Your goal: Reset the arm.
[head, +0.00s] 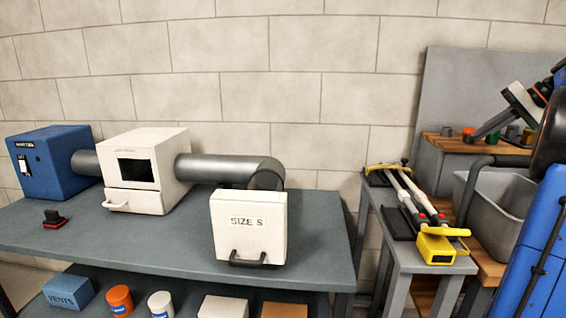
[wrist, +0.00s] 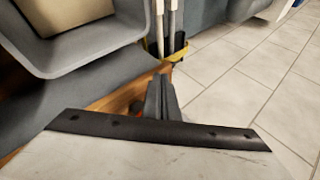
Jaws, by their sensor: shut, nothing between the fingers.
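My gripper (head: 476,136) is at the upper right of the head view, at the end of my arm. It reaches down and left in front of a wooden-topped grey stand (head: 450,142). In the wrist view my gripper (wrist: 161,82) shows as two dark fingers pressed together, with nothing between them. They are over or near a wooden edge (wrist: 110,98), with tiled floor to the right. I cannot tell how far the fingertips are from the wood.
A grey basin (head: 465,195) stands below my arm. The bench (head: 330,235) at left holds a blue box (head: 55,165), a white duct box (head: 125,150) and a "SIZE S" panel (head: 248,205).

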